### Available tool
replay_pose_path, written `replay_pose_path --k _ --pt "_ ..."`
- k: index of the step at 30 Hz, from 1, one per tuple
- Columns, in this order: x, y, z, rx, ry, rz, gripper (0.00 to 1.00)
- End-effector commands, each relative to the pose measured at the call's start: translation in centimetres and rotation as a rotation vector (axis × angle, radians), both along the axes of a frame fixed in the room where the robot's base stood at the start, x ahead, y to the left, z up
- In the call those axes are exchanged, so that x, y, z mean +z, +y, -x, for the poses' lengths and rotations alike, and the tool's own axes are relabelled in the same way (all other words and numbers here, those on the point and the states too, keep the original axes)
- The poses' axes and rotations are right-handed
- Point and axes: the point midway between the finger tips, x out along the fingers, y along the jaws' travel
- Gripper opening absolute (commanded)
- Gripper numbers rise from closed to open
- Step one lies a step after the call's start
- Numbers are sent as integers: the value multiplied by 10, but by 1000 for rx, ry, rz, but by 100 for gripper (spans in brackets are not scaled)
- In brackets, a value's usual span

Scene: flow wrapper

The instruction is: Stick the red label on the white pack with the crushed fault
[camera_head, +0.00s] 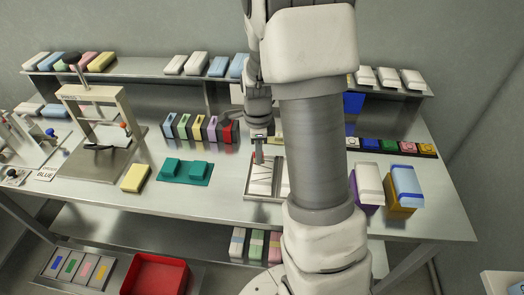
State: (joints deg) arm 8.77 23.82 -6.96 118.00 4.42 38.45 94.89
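My gripper (259,158) points down over a shallow framed tray (247,196) at the middle of the table. A white pack (262,180) with dark crease-like lines lies in the tray, just under and in front of the fingertips. My arm covers the tray's right side. The fingers look close together, but they are too small to tell whether they are shut or hold a label. A small reddish spot shows near the fingertips; I cannot tell what it is. A red block (229,132) stands at the right end of a row of coloured blocks, left of my gripper.
A press-like frame (95,105) stands at the left. A yellow pack (135,178) and a teal holder (185,171) lie left of the tray. Purple (366,188) and ochre (401,196) bins stand at the right. A shelf (140,68) with packs runs behind. A red crate (157,274) sits below.

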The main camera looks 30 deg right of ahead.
Motion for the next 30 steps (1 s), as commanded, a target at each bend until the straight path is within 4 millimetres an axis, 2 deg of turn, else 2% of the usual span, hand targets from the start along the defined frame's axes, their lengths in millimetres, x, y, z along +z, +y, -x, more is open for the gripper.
replay_pose_path --k 4,11,30 --pt "4 -7 2 -132 -1 0 0" --pt "2 -9 3 -188 -1 -1 0" --pt "-48 -9 3 -184 -1 0 0"
